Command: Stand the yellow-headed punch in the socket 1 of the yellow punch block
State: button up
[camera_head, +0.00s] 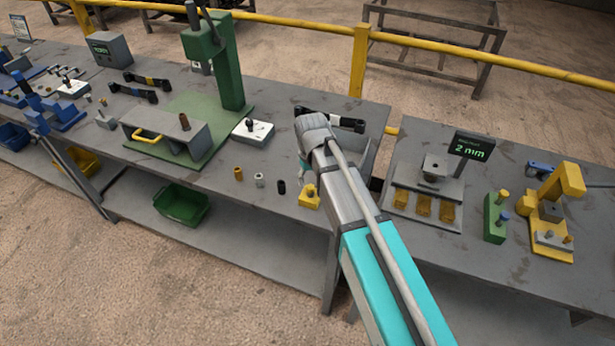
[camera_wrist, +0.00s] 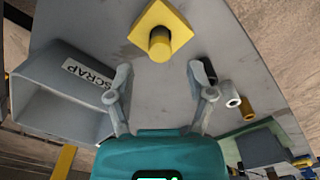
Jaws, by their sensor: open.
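In the wrist view my gripper (camera_wrist: 160,75) is open and empty, its two fingers spread. Ahead of the fingertips, near mid-picture, a yellow square-based piece (camera_wrist: 178,18) stands on the bench with a yellow round post (camera_wrist: 160,45) on it. In the head view this yellow piece (camera_head: 309,200) stands just below my gripper (camera_head: 305,168), which is mostly hidden by my wrist. On the right bench, a green block (camera_head: 493,222) holds a yellow-headed pin (camera_head: 503,196) and a blue-headed one. A yellow stand (camera_head: 566,185) is beside it. I cannot tell which yellow item is the punch block.
A grey SCRAP bin (camera_wrist: 60,100) is left of my fingers in the wrist view. Black, grey and brown cylinders (camera_head: 238,173) stand left of the yellow piece. The green press (camera_head: 230,70) rises behind. A 2 mm display (camera_head: 474,148) stands on the right bench.

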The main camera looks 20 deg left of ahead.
aim_at(312, 187)
notch_tip(312, 187, up, 9)
jog(key=p, duration=0.8)
dwell(0.9)
jog(key=shift+d, duration=0.15)
jog(key=s+d+m, duration=0.3)
jog(key=d+m, duration=0.1)
jog(key=d, duration=1.3)
jog(key=s+d+m, duration=0.3)
jog(key=d+m, duration=0.1)
jog(key=d, duration=1.4)
jog(key=shift+d, duration=0.2)
